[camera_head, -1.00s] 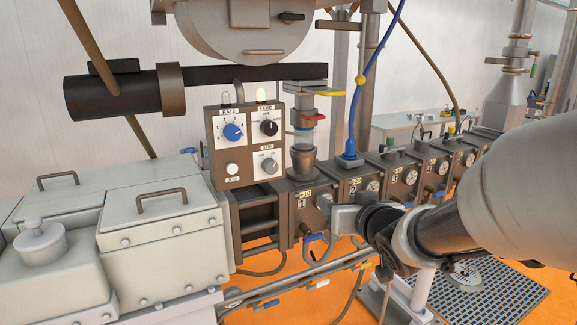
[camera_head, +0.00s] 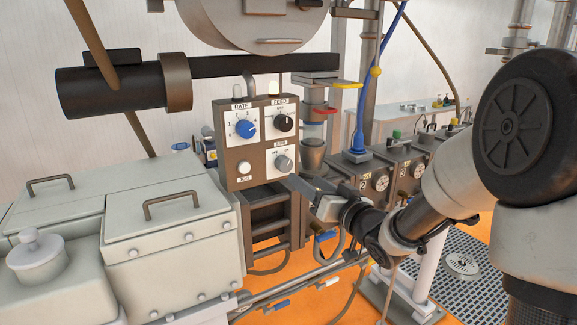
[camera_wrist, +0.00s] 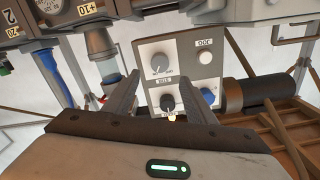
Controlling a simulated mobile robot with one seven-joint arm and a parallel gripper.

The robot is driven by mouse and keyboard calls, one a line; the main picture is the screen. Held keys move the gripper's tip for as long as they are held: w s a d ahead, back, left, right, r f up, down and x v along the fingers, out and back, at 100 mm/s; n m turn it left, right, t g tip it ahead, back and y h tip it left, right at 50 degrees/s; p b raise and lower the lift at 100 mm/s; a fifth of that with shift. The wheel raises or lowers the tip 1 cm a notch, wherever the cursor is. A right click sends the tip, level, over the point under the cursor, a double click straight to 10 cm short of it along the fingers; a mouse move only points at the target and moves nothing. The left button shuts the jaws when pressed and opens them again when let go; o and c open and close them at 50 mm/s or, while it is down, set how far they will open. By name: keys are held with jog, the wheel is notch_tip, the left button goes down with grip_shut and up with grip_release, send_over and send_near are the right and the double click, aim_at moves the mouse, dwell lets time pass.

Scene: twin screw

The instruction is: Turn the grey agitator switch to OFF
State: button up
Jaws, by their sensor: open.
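The grey agitator switch (camera_head: 284,163) is a round knob on a white plate marked STIR, at the lower right of a brown control box (camera_head: 231,180). The exact setting of its pointer is too small to read. My gripper (camera_head: 301,186) is just below and right of the switch in the head view. In the wrist view the panel appears upside down. There my gripper (camera_wrist: 161,79) is open and empty, its fingers spread either side of the line to the grey switch (camera_wrist: 159,63), apart from it.
A blue RATE knob (camera_head: 245,128), a black FEED knob (camera_head: 284,123) and a white JOG button (camera_head: 244,168) share the box. A glass feed tube (camera_head: 313,130) stands close on the right. Pale covered housings (camera_head: 170,220) fill the left.

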aim_at(287, 166)
jog(key=p+x, duration=0.1)
jog(key=x, duration=0.9)
jog(key=shift+w+a, duration=0.25)
jog(key=shift+w, duration=0.1)
jog(key=c, duration=1)
jog(key=shift+c, duration=0.2)
